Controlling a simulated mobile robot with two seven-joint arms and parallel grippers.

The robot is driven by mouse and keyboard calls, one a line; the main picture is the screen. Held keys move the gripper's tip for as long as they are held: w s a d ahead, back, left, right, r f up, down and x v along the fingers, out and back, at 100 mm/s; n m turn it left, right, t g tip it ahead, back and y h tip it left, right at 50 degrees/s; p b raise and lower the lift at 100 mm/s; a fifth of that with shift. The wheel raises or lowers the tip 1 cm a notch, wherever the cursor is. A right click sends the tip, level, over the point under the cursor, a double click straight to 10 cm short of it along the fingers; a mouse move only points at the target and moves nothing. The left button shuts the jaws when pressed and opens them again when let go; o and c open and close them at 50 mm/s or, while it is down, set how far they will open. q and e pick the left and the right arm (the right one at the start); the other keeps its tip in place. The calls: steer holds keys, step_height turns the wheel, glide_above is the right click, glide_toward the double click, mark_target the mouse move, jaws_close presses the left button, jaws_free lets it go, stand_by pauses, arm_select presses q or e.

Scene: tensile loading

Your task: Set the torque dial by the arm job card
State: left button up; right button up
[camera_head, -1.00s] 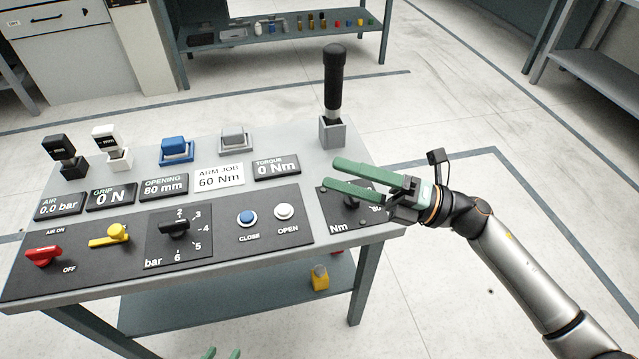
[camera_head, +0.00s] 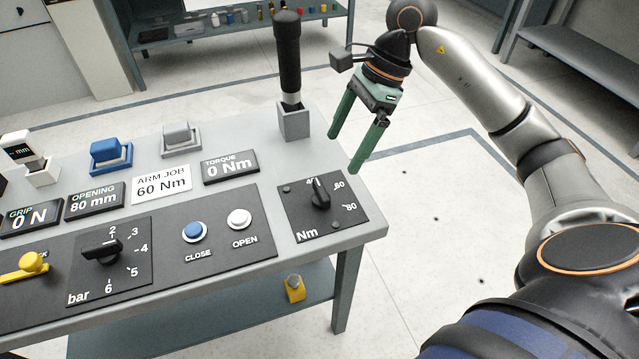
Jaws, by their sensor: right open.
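The torque dial (camera_head: 320,195) is a black knob on a dark Nm plate (camera_head: 347,222) at the bench's right end. Marks 40, 60 and 80 show around it, and the knob stands near the 40 mark. The arm job card (camera_head: 162,185) reads 60 Nm. The torque display (camera_head: 230,168) reads 0 Nm. My right gripper (camera_head: 348,154) is open and empty, its green fingers pointing down, above and behind the dial plate and apart from the dial. My left gripper is not in view.
A black-handled lever (camera_head: 289,60) stands in a grey block behind the dial, left of my right gripper. CLOSE (camera_head: 194,231) and OPEN (camera_head: 239,218) buttons and a bar dial (camera_head: 101,250) lie to the left. Clear floor lies right of the bench.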

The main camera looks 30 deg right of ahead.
mark_target(323, 189)
steer(key=b+x, duration=0.1)
steer(key=x, duration=0.8)
steer(key=shift+a+f, duration=0.2)
steer(key=shift+w+a+f, duration=0.1)
steer(key=shift+a+f, duration=0.05)
steer(key=shift+f, duration=0.25)
steer(key=c, duration=1.2)
